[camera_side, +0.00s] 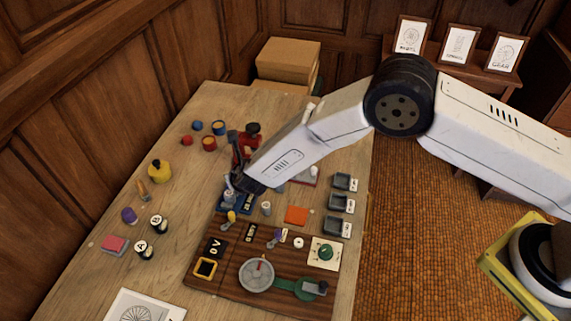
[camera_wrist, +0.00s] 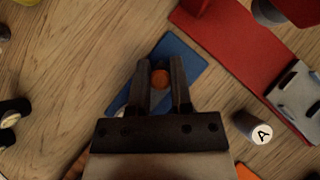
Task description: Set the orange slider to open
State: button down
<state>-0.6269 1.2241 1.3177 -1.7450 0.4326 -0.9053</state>
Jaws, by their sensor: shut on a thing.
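The orange slider knob (camera_wrist: 160,79) shows in the wrist view between the two fingers of my gripper (camera_wrist: 160,88). It sits on a blue plate (camera_wrist: 190,60) that runs diagonally under the fingers. My gripper is shut on the knob, one finger on each side. In the side view my gripper (camera_side: 233,181) reaches down over the blue plate (camera_side: 249,207) at the back left of the dark wooden board (camera_side: 222,284). There the knob is hidden by the gripper. I cannot read any open or closed marking on the plate.
In the side view, grey trays (camera_side: 342,181) line the right.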

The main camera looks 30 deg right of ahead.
jog(key=shift+w, duration=0.1)
dwell(0.7)
jog(key=shift+w+d+r, duration=0.1)
jog(key=shift+w+d, duration=0.8)
jog(key=shift+d, duration=0.05)
jog(key=c, duration=0.5)
grip_release()
jog(key=shift+c, duration=0.2)
jog(key=shift+s, duration=0.1)
jog(key=shift+s+r, duration=0.1)
jog(key=shift+v, duration=3.7)
